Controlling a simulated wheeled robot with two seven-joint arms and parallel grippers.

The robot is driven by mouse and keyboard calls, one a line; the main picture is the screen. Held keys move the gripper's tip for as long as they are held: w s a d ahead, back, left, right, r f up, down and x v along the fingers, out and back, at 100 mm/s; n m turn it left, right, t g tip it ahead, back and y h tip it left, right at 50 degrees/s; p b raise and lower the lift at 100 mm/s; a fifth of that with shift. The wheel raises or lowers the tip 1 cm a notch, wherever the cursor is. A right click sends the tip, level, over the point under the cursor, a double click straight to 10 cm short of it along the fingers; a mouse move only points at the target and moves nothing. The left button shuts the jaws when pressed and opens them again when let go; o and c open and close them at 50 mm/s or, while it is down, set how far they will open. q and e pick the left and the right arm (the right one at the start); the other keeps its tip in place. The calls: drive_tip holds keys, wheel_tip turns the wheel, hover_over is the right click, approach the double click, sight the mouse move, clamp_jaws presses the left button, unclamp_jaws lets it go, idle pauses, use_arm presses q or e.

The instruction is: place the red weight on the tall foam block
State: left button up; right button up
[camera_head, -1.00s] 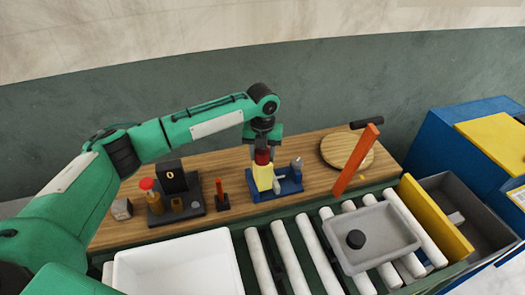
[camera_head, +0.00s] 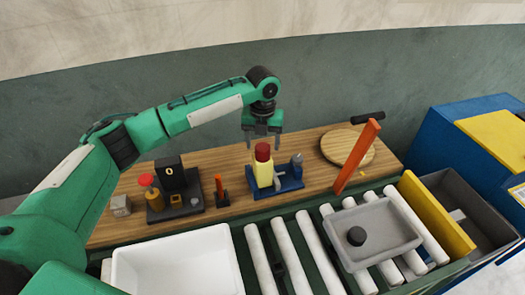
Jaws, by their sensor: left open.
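The red weight (camera_head: 263,152) sits upright on top of the tall pale-yellow foam block (camera_head: 263,174), which stands on a blue press base (camera_head: 290,183) on the wooden table. My left gripper (camera_head: 262,142) is open, with its two fingers pointing down. In the picture it is just above the red weight, and the fingers are apart from it. My right gripper is not in view.
A black device with a red knob (camera_head: 146,181) stands on the left of the table. A round wooden board (camera_head: 347,147) and an orange post (camera_head: 357,157) are to the right. A white bin (camera_head: 235,262) and a roller conveyor with a grey tray (camera_head: 410,243) lie in front.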

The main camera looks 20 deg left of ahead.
sight(263, 147)
use_arm(q)
wheel_tip(263, 147, up, 9)
drive_tip(key=b, duration=0.2)
drive_tip(key=shift+f, duration=0.1)
